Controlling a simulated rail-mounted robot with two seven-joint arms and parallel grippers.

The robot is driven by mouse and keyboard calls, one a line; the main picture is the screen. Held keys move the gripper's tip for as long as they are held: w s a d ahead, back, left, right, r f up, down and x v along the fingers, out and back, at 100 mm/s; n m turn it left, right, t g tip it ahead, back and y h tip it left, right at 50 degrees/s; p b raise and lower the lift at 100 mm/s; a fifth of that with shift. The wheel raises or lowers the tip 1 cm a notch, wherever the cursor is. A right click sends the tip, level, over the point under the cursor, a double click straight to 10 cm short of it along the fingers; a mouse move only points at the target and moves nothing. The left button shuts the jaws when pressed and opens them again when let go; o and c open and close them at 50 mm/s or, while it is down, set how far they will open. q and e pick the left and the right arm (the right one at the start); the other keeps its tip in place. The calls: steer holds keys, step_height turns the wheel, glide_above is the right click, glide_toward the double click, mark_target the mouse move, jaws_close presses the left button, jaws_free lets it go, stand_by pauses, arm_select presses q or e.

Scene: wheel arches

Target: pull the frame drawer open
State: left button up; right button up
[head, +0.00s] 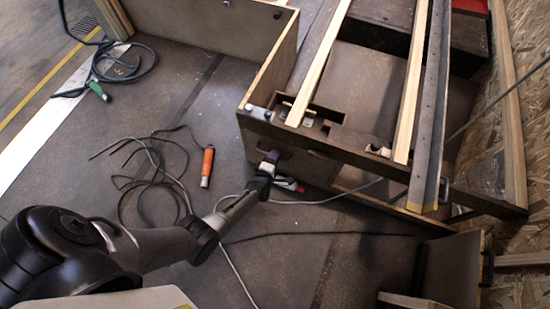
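The wooden frame (350,153) stands right of centre in the head view, with a dark front board facing me. A slot-like opening (318,154) shows in that board. My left arm reaches in from the lower left. My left gripper (270,158) is at the left part of the front board, close against it. Its fingers are small and partly hidden, so I cannot tell whether they are open or shut, or whether they touch the board. No drawer stands clearly out from the front board. My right gripper is not in view.
An orange-handled tool (207,166) and loose dark cable (150,180) lie on the floor left of the frame. A red and white object (288,184) lies just below my gripper. A panel with a black handle (487,262) stands at lower right. Cables cross the floor in front.

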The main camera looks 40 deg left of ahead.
arm_select(q)
steer(key=shift+w+a+f, duration=0.15)
steer(key=shift+w, duration=0.35)
jaws_close()
stand_by(0.3)
